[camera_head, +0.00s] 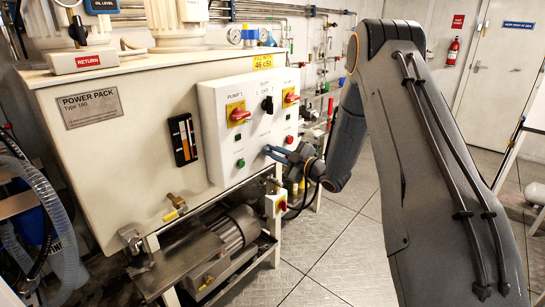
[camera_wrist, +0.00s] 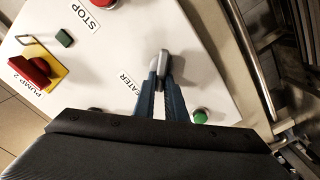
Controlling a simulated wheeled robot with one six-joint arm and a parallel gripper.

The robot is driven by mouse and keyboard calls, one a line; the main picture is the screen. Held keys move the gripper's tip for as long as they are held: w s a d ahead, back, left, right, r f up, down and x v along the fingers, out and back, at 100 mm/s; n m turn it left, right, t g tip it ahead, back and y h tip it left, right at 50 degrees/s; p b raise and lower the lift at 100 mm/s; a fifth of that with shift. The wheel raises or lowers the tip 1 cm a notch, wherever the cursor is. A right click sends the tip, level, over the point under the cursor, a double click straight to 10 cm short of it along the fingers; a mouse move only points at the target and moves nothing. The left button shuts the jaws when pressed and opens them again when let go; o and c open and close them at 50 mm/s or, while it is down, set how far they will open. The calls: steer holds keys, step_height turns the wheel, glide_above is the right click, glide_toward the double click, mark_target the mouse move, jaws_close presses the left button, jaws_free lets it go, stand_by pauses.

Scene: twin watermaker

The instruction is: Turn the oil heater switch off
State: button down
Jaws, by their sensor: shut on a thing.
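The oil heater switch (camera_wrist: 163,63) is a small grey lever knob on the white control panel (camera_wrist: 110,55), beside a label (camera_wrist: 130,80) of which "EATER" is readable. My gripper (camera_wrist: 161,82) has its two blue fingers closed on the knob from both sides. In the head view my gripper (camera_head: 270,152) reaches the lower part of the panel (camera_head: 215,105) from the right. The knob itself is hidden there behind the fingers.
Near my gripper on the panel are a green button (camera_wrist: 201,116), a red switch on a yellow plate (camera_wrist: 35,70) and a red button (camera_wrist: 103,3). The power pack tank (camera_head: 100,150) carries the panel. A motor (camera_head: 235,235) sits below. The floor (camera_head: 335,250) to the right is open.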

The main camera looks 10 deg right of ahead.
steer(key=shift+s+a+f+n+b, duration=0.1)
steer(key=shift+f+n+b, duration=0.15)
steer(key=shift+n+b, duration=1.2)
steer(key=shift+a+f+n+b, duration=0.1)
steer(key=shift+f+n+b, duration=0.1)
steer(key=shift+n+b, duration=1.2)
steer(key=shift+s+a+f+n+b, duration=0.1)
steer(key=shift+f+n+b, duration=0.15)
steer(key=shift+n+b, duration=1.2)
steer(key=shift+n, duration=0.3)
steer(key=c, duration=1.8)
jaws_free()
steer(key=shift+d, duration=0.15)
steer(key=v, duration=0.7)
steer(key=shift+s+b, duration=0.3)
steer(key=shift+b, duration=0.05)
steer(key=shift+w+d, duration=0.1)
steer(key=shift+d, duration=0.05)
